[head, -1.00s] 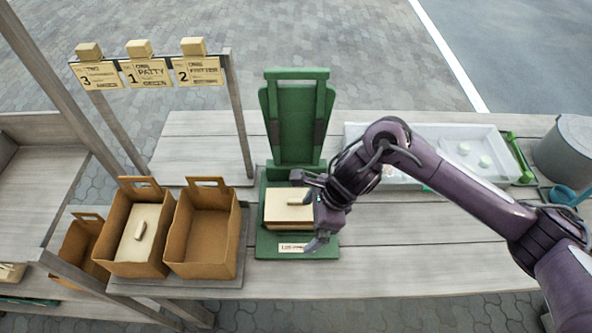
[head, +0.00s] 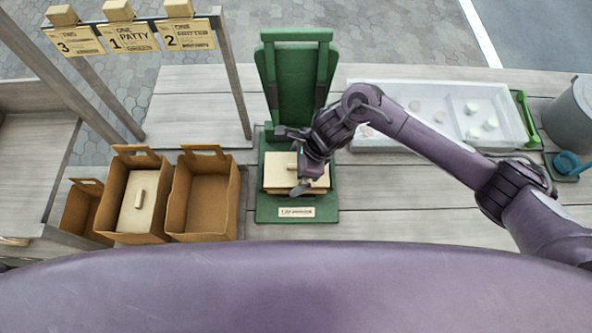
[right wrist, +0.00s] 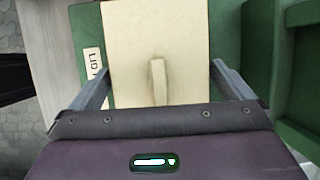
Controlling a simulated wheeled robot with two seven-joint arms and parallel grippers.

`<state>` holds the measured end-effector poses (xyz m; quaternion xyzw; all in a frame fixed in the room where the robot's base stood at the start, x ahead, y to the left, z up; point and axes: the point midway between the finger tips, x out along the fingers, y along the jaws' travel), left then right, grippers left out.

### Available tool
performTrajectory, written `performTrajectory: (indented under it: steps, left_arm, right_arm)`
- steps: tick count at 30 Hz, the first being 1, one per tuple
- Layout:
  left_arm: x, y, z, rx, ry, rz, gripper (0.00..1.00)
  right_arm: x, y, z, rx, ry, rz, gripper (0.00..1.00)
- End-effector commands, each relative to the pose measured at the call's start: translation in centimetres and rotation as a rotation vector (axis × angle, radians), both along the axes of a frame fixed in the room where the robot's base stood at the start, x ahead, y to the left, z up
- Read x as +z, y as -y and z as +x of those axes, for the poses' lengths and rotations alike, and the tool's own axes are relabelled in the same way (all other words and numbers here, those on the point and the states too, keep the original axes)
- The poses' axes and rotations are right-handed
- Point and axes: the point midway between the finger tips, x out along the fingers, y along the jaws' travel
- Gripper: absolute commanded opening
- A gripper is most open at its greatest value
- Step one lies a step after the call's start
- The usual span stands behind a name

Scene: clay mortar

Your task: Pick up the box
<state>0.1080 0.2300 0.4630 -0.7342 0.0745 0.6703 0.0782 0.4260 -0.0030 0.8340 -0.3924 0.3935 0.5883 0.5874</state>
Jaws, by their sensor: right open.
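A pale cream box (head: 273,172) with a small raised bar handle on its lid sits on the base of a green stand (head: 270,214). My right gripper (head: 294,161) is open just above the box. In the right wrist view the box (right wrist: 130,35) and its handle (right wrist: 158,82) lie between the two spread fingers of the gripper (right wrist: 160,78). I cannot tell whether a finger touches the box. The gripper hides part of the lid in the head view. My left gripper is not in view.
Cardboard boxes stand left of the stand: one holds a cream block with a handle (head: 126,212), another is empty (head: 200,205). Numbered signs (head: 130,37) hang behind them. A white tray (head: 455,95) with several small discs and a grey bucket (head: 575,110) are at right.

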Motion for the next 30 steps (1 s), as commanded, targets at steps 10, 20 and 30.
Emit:
performTrajectory:
  steps: [10,20,30]
  left_arm:
    - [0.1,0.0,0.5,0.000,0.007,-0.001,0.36]
    - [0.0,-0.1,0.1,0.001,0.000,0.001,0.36]
    - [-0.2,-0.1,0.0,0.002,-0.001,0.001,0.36]
  right_arm:
    - [-0.5,-0.2,0.0,0.001,0.001,0.000,0.92]
    - [-0.4,-0.2,0.0,0.000,0.002,0.001,0.58]
    - [0.8,-0.2,0.1,0.002,0.004,0.003,0.58]
